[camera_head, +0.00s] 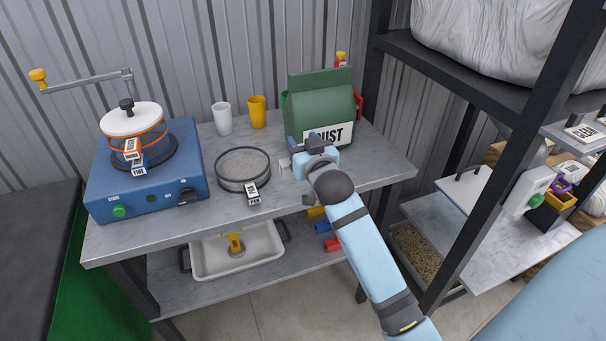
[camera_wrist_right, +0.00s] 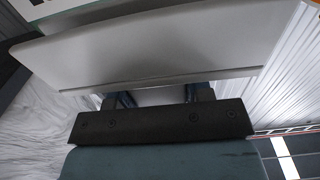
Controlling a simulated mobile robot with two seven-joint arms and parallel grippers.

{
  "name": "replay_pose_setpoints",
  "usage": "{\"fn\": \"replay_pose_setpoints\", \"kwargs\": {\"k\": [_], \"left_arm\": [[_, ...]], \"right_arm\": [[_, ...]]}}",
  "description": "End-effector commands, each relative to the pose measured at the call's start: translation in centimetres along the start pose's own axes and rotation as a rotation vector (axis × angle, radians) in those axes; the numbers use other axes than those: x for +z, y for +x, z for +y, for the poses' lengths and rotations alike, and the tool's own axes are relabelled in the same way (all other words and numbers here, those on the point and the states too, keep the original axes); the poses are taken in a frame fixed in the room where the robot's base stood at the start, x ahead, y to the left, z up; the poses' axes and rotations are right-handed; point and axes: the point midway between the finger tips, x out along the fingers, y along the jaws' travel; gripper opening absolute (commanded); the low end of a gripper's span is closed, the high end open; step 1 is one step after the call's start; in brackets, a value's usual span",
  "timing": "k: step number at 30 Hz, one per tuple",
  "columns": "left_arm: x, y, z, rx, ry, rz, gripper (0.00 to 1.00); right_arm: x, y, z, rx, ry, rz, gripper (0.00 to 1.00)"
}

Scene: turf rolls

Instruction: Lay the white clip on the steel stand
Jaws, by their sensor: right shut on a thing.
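My right gripper (camera_head: 303,156) is in front of the green bag (camera_head: 318,100), above the right part of the grey worktop. It is shut on a white thing, which I take to be the white clip (camera_head: 284,164); only a small pale piece shows at its left side. In the right wrist view a broad pale surface (camera_wrist_right: 160,50) lies across the two dark fingers (camera_wrist_right: 158,97), very close to the camera. I cannot tell for sure which thing is the steel stand. My left gripper is out of view.
A white tray (camera_head: 237,262) sits on the lower shelf. A dark-framed rack (camera_head: 478,110) stands at the right.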

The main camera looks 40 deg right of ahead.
Motion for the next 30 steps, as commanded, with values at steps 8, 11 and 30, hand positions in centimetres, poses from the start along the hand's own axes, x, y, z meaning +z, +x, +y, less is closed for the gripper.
{"fn": "replay_pose_setpoints", "kwargs": {"k": [8, 11, 30], "left_arm": [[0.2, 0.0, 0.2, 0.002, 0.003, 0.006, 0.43], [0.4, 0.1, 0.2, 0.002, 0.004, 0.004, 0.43], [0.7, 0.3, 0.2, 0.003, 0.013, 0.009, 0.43]], "right_arm": [[3.4, 0.0, 0.0, 0.000, 0.000, 0.002, 0.23], [4.3, 0.0, 0.0, 0.000, 0.000, 0.000, 0.23], [8.0, 0.1, 0.0, 0.000, 0.000, 0.001, 0.48]]}}
